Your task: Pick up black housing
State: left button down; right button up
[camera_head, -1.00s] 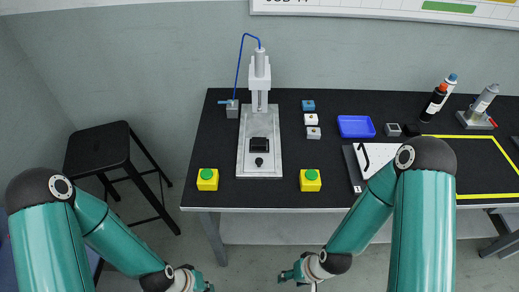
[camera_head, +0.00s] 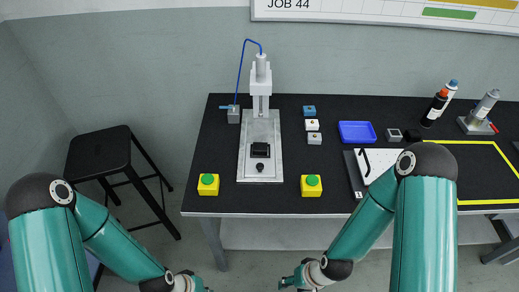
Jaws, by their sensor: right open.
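The black housing (camera_head: 260,149) sits on the pale metal base plate (camera_head: 274,171) of the gantry screwdriver, below its vertical spindle (camera_head: 261,85). A small dark round part (camera_head: 260,167) is on the plate in front of it. My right gripper (camera_head: 284,284) is low at the bottom edge, in front of the table and well apart from the housing. It is open and partly cut off by the frame. My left gripper (camera_head: 205,289) barely shows at the bottom edge, and its fingers are cut off.
Yellow boxes with green buttons stand left (camera_head: 208,184) and right (camera_head: 312,185) of the plate. A black stool (camera_head: 100,149) stands left of the table.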

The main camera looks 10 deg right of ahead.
aim_at(260, 148)
jog(key=z, duration=0.55)
jog(key=i, duration=0.15)
jog(key=u, duration=2.65)
jog(key=k, duration=1.8)
jog(key=z, duration=0.7)
jog(key=i, duration=1)
jog(key=u, duration=0.05)
